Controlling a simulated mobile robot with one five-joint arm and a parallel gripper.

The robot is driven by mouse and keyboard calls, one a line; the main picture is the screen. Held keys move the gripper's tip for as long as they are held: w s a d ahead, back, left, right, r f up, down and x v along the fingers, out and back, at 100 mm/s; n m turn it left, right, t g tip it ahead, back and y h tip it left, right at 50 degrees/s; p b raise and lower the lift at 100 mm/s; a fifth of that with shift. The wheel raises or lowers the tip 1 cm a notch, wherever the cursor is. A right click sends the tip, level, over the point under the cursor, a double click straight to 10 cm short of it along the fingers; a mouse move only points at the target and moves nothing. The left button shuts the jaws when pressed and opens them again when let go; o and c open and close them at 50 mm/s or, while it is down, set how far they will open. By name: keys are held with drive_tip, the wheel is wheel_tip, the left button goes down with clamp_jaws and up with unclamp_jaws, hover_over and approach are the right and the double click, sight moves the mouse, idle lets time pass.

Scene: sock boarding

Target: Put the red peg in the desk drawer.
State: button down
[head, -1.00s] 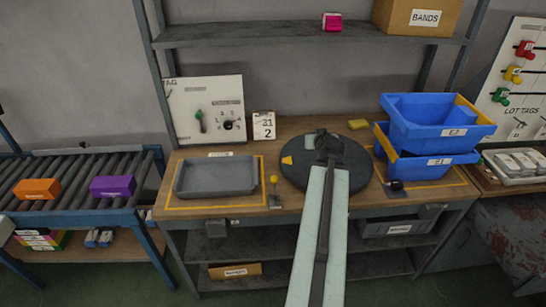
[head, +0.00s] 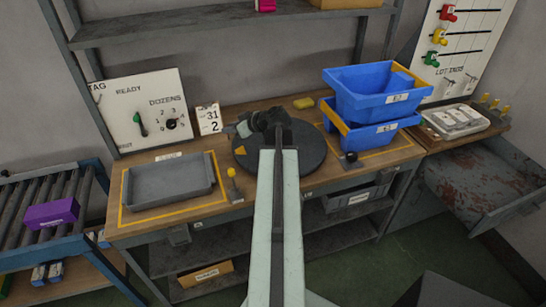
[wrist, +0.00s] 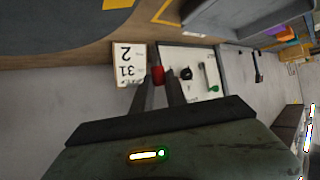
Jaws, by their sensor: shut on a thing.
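My gripper (head: 240,128) is over the back of the dark round turntable in the head view, with its fingers hard to make out there. In the wrist view, my gripper (wrist: 158,80) is shut on a small red piece, the red peg (wrist: 158,75), at the fingertips. The peg is hidden or too small to tell in the head view. A drawer (head: 485,185) with a worn, rusty-looking inside stands pulled out from the desk at the right. It looks empty, and my gripper is well to its left. Another red peg (head: 447,12) sits on the lot tags board.
Stacked blue bins (head: 375,95) stand on the bench between my gripper and the drawer. A grey tray (head: 168,183) lies at the left, by the tag board (head: 140,110) and date card (head: 209,118). A white tray (head: 455,122) is on the right desk.

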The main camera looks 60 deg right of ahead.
drive_tip(key=shift+n+y, duration=0.5)
drive_tip(key=shift+y, duration=0.1)
drive_tip(key=f+b, duration=0.7)
drive_tip(key=a+f+b, duration=0.1)
drive_tip(key=f+b, duration=0.2)
drive_tip(key=shift+w+a+f, duration=0.1)
drive_tip(key=shift+w+f, duration=0.05)
drive_tip(key=shift+w, duration=0.1)
drive_tip(key=shift+r, duration=0.2)
drive_tip(key=shift+f, duration=0.15)
drive_tip(key=c, duration=1.3)
unclamp_jaws()
